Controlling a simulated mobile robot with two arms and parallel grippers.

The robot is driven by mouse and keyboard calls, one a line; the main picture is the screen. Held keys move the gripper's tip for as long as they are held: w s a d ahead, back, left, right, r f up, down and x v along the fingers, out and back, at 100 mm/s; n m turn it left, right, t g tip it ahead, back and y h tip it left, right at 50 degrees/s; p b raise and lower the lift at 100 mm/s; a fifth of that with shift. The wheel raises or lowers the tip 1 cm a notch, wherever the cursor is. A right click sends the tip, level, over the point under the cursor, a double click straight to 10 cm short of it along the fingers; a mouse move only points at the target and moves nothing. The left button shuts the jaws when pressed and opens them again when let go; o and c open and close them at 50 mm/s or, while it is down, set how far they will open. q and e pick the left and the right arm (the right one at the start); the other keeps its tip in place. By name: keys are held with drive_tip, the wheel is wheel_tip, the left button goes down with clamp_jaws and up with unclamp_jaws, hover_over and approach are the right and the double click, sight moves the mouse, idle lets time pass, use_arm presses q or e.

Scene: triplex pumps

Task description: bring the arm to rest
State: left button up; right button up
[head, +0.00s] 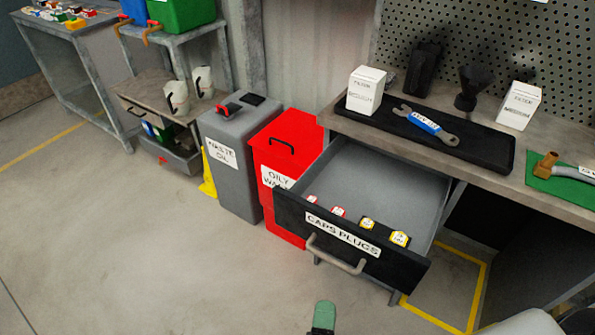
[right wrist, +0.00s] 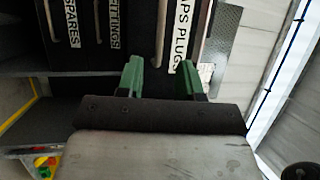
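My right gripper (right wrist: 160,78) shows in the right wrist view with its two green fingers apart and nothing held between them. In the head view only a green fingertip of the right gripper (head: 323,317) shows at the bottom edge, in front of the open drawer. The drawer (head: 342,238), labelled "CAPS PLUGS", is pulled out of the workbench and holds several small red and yellow caps. Its handle (head: 336,256) is apart from the fingertip. My left gripper is not in view.
The workbench (head: 555,204) carries a black tray (head: 475,140) with a wrench, and white filter boxes. A red oily-waste bin (head: 290,140) and a grey waste-oil bin (head: 237,155) stand left of the drawer. The floor (head: 130,240) at left is clear.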

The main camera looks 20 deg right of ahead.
drive_tip(key=s+a+f+n+g+y+p, duration=0.1)
drive_tip(key=a+f+n+g+y+p, duration=0.15)
drive_tip(key=f+n+y, duration=0.5)
drive_tip(key=s+a+f+n+g+y+p, duration=0.15)
drive_tip(key=f+n+y+p, duration=0.25)
drive_tip(key=f+n, duration=0.55)
drive_tip(key=s+d+f+n+g+h+p, duration=0.1)
drive_tip(key=s+d+f+n+g, duration=0.3)
drive_tip(key=s, duration=0.6)
drive_tip(key=s+d+f+n+g+h+p, duration=0.1)
drive_tip(key=s+d+f+n+g+p, duration=0.2)
drive_tip(key=s+d+f+g, duration=0.5)
wheel_tip(320, 180, down, 2)
drive_tip(key=s+d+n, duration=0.1)
drive_tip(key=d, duration=0.1)
drive_tip(key=shift+s+d+f+g, duration=0.15)
drive_tip(key=shift+s+d+g, duration=0.15)
drive_tip(key=shift+s+g, duration=0.1)
drive_tip(key=shift+h, duration=0.25)
